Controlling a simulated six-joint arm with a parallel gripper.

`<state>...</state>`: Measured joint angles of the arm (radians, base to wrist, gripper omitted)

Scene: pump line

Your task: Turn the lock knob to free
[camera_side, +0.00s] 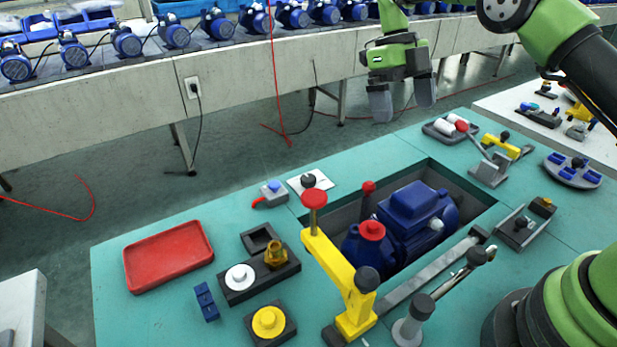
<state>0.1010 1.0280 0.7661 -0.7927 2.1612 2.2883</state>
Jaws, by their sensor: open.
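My gripper (403,98) is open and empty, with its two dark fingers pointing down. In the picture it appears above the far edge of the green work table, in front of the grey floor. A dark round knob (308,180) stands on a small white plate (322,187) at the table's far edge, left of the blue pump (410,212); it may be the lock knob, but I cannot read any marking. Another dark knob (367,279) tops the near end of a yellow bar (330,262). My gripper is apart from all of these.
The pump sits in a recess in the table (160,325). A red tray (168,256) lies at the left. A red knob (314,199) tops the yellow bar's far end. A grey lever (440,292) stands at the front. Parts crowd the right side.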

